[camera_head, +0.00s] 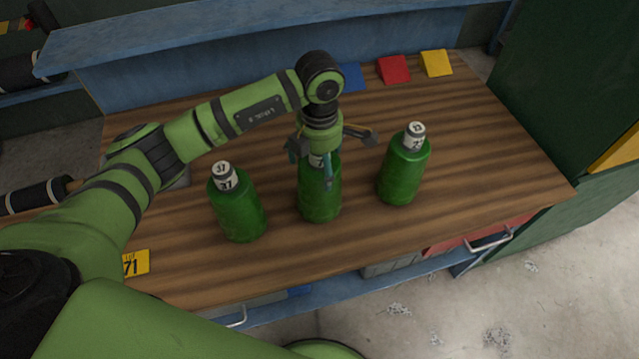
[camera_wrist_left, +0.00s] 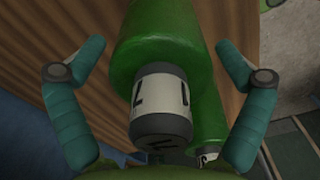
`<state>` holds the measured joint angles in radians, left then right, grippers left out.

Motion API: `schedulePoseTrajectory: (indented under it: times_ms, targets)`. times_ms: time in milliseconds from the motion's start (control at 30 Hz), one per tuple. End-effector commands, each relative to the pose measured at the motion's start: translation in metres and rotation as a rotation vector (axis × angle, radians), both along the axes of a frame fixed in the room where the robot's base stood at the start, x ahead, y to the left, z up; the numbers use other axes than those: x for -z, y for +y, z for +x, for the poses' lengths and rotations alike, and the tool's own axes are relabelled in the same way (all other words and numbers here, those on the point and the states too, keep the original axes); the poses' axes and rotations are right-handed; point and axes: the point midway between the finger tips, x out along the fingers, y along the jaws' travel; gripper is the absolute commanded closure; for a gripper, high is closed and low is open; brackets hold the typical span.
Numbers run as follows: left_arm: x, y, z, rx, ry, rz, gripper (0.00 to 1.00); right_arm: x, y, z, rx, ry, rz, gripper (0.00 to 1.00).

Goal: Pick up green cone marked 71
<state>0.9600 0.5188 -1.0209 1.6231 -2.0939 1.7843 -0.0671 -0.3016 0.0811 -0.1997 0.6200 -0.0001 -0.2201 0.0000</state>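No cone shows; the green objects are three upright bottles on the wooden bench. The middle bottle (camera_head: 320,200) stands under my left gripper (camera_head: 328,160), which covers much of its top. In the left wrist view this bottle (camera_wrist_left: 155,45) lies between the open fingers of the left gripper (camera_wrist_left: 160,48), with a gap on both sides. Its white neck label shows a 7 and a 1-like stroke, partly turned away. The left bottle (camera_head: 238,213) is marked 37. The right bottle (camera_head: 403,172) has a label that seems to read 23. My right gripper is not in view.
A yellow tag (camera_head: 136,263) reading 71 is at the bench's (camera_head: 480,150) front left. Blue (camera_head: 352,77), red (camera_head: 394,69) and yellow (camera_head: 436,63) blocks sit at the back. Another bottle (camera_wrist_left: 208,115) is close behind in the wrist view.

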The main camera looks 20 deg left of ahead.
Motion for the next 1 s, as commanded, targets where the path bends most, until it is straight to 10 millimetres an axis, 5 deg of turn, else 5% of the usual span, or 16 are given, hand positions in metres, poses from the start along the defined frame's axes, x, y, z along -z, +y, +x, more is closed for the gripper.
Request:
schedulePoseTrajectory:
  times_ms: [33, 167, 567, 1000]
  targets:
    - [0.000, 0.000, 0.000, 0.000, 0.000, 0.000, 0.20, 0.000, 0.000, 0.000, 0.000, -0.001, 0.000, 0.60]
    - [0.000, 0.000, 0.000, 0.000, 0.000, 0.000, 0.70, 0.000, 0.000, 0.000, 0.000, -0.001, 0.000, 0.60]
    - [-0.004, -0.001, 0.001, 0.000, -0.003, -0.003, 0.71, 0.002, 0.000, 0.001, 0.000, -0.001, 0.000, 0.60]
    - [-0.037, 0.000, 0.002, -0.001, -0.007, -0.003, 0.71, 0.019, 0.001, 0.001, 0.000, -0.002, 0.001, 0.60]
